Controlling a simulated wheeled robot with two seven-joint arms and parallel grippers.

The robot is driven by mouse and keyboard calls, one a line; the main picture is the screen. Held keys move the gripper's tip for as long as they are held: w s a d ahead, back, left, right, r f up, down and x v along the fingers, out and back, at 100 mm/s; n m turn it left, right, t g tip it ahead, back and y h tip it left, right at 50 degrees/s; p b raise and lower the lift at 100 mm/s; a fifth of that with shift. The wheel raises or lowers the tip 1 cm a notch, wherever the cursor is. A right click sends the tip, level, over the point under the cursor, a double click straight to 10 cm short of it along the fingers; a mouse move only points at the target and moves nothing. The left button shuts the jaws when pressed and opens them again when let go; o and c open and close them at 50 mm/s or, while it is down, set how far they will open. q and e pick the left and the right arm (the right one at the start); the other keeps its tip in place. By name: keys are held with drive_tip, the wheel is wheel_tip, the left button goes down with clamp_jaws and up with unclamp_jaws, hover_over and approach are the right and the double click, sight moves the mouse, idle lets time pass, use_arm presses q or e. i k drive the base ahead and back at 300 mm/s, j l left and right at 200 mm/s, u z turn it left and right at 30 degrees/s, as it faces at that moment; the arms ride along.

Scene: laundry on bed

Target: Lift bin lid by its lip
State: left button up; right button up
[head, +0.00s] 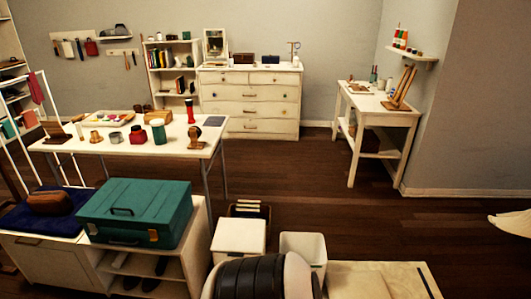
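A white box-shaped bin (236,258) stands on the floor at bottom centre, right of the low white cabinet. A flat pale lid (239,234) covers its top and looks closed. Its lip is too small to make out, and the lower front of the bin is partly hidden by a black ribbed and white rounded part, which looks like mine. Neither my left nor my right gripper can be made out in the head view.
An open white bin (316,247) stands just right of the lidded one. A dark crate (250,209) is behind them. The low cabinet (45,262) bears a teal case (137,208). A pale board (375,281) lies at bottom right. Wooden floor (385,232) is clear beyond it.

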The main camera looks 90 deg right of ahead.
sight(237, 237)
drive_tip(key=z, duration=2.3)
